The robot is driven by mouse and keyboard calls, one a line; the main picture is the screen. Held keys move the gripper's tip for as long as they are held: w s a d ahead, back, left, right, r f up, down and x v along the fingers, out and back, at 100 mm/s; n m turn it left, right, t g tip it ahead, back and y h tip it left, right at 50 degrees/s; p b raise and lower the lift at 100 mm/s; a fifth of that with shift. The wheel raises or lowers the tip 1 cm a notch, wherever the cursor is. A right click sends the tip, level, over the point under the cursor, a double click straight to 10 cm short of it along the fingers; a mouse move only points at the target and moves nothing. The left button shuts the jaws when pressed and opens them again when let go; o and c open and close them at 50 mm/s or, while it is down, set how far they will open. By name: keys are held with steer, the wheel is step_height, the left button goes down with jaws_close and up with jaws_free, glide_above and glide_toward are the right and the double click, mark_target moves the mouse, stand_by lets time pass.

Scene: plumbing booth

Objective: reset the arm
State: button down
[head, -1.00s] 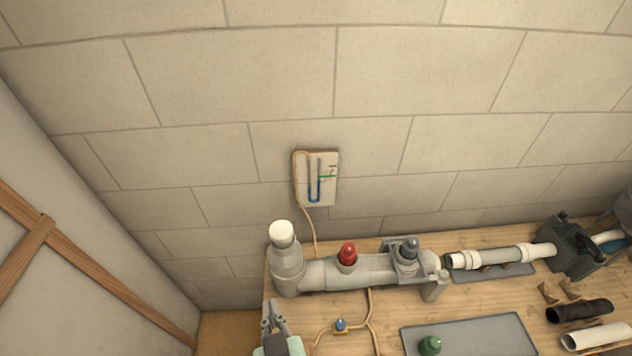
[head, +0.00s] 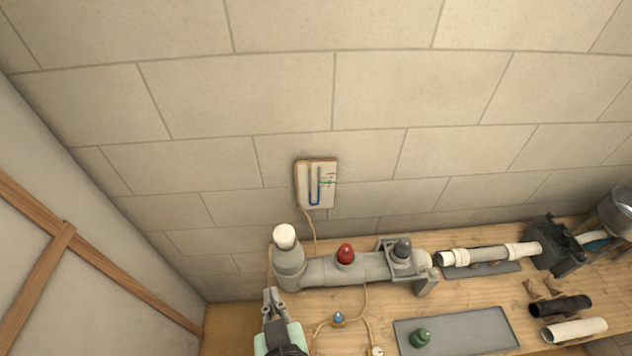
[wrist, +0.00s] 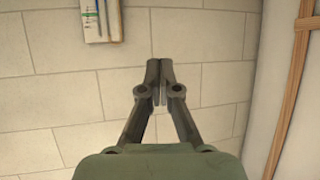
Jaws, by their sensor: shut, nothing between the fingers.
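My gripper (head: 271,297) is at the lower left of the head view, close to the left end of the workbench (head: 300,305). In the wrist view my gripper (wrist: 159,83) has its two fingertips together with nothing between them. The fingers touch nothing that I can see. Most of my arm is outside the head view.
A grey pipe assembly (head: 325,271) with white, red and grey caps lies along the bench's back. A gauge panel (head: 318,185) hangs on the wall above. A grey mat (head: 470,330) bears a green fitting (head: 420,338). A timber-braced partition (head: 120,275) stands at left.

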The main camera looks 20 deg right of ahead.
stand_by(0.4)
step_height(320, 180, up, 9)
steer(key=p, duration=0.5)
steer(key=shift+d, duration=0.1)
